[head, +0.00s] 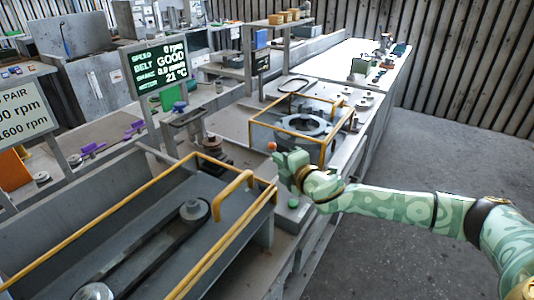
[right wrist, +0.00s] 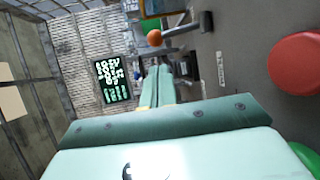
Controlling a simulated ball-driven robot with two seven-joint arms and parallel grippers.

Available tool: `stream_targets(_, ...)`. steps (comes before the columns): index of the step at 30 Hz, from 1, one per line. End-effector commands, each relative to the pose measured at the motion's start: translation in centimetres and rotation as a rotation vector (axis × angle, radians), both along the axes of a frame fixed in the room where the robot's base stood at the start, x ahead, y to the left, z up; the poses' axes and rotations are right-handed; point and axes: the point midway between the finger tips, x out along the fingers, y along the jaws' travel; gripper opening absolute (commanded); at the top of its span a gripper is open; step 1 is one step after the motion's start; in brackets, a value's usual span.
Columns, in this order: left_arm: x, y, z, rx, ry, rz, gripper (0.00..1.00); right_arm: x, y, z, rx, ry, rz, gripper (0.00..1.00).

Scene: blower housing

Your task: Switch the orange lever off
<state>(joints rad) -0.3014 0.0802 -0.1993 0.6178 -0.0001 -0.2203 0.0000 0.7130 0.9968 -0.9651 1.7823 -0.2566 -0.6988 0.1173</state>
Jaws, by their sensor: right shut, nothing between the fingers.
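The lever's orange ball knob (head: 271,146) shows at the front left corner of the yellow-railed housing, just beyond my right gripper (head: 284,165). In the right wrist view the orange knob (right wrist: 155,38) sits on a grey rod that runs to the right. There my right gripper (right wrist: 158,75) is shut and empty, its fingertips close to the knob. I cannot tell whether they touch. The lever's base is mostly hidden by my gripper in the head view. My left gripper is in neither view.
A yellow guard rail (head: 318,142) surrounds the round blower housing (head: 305,124). A green button (head: 293,203) lies below my right wrist. A large red button (right wrist: 297,60) shows at right in the wrist view. A lit screen (head: 160,66) stands behind the belt unit.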

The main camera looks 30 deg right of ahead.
Motion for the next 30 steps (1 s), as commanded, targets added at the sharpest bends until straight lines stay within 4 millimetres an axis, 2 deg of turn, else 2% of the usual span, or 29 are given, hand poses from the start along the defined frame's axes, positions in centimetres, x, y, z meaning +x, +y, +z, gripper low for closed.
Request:
stream_targets(1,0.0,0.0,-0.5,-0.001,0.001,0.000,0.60,1.1,0.1,-0.4,0.001,-0.002,-0.001,0.00)
stream_targets(6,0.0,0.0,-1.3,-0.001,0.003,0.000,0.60,4.0,0.3,-0.9,0.001,0.000,0.001,0.00)
stream_targets(12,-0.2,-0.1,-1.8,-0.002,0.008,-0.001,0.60,6.0,0.4,-1.2,0.000,0.001,0.001,0.00)
stream_targets(25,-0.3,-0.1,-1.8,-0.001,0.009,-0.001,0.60,6.4,0.4,-1.1,0.000,0.001,0.001,0.00)
stream_targets(30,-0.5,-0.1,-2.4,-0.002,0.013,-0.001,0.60,6.9,0.4,-1.3,0.012,-0.013,0.000,0.00)
